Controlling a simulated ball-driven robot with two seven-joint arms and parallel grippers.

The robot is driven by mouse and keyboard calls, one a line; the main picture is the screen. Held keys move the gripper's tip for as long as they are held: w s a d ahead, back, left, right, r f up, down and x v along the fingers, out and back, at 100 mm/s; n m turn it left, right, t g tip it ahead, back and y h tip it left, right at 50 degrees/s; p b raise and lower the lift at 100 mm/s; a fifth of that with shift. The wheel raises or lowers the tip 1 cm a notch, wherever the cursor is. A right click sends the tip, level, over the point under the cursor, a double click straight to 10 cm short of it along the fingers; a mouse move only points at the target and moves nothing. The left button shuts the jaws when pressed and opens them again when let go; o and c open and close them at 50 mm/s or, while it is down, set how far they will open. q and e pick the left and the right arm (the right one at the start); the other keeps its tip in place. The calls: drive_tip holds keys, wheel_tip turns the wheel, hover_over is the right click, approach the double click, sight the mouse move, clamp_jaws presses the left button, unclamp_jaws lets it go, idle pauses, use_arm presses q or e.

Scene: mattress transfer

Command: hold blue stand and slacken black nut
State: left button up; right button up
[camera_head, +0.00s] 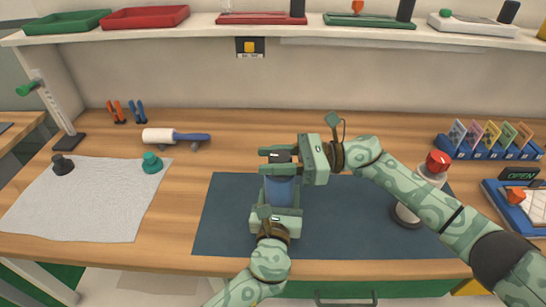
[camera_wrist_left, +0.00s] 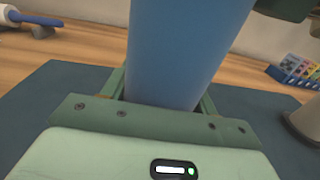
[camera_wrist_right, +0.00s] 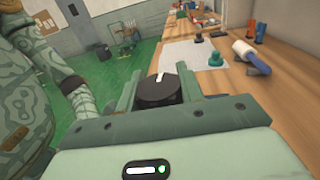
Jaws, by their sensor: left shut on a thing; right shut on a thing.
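The blue stand (camera_head: 279,190) is upright on the dark blue mat (camera_head: 345,220). My left gripper (camera_head: 277,210) is shut around its lower part, and the blue surface fills the middle of the left wrist view (camera_wrist_left: 185,50). The black nut (camera_head: 279,156) is on top of the stand. My right gripper (camera_head: 280,160) comes from the right and is shut on the nut. In the right wrist view the nut (camera_wrist_right: 158,92) sits between the fingers, with a white mark on its top. The stand's base is hidden by my left gripper.
A white-and-blue roller (camera_head: 175,137) lies behind to the left. A grey cloth (camera_head: 85,200) carries a teal knob (camera_head: 151,163) and a black knob (camera_head: 62,164). A red-topped post (camera_head: 436,165) stands partly behind my right arm. The mat's left part is clear.

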sight(274, 158)
drive_tip(key=n+g+h, duration=0.1)
drive_tip(key=n+g, duration=0.2)
drive_tip(key=g, duration=0.2)
drive_tip(key=shift+s, duration=0.15)
drive_tip(key=shift+s+f+n+g+h, duration=0.1)
drive_tip(key=shift+n+g+h, duration=0.5)
drive_tip(key=shift+n+g, duration=0.15)
drive_tip(key=shift+d+g, duration=0.15)
drive_tip(key=shift+g, duration=0.1)
drive_tip(key=o, duration=1)
drive_tip(key=shift+r, duration=0.2)
wheel_tip(274, 158, up, 10)
drive_tip(key=shift+f, duration=0.1)
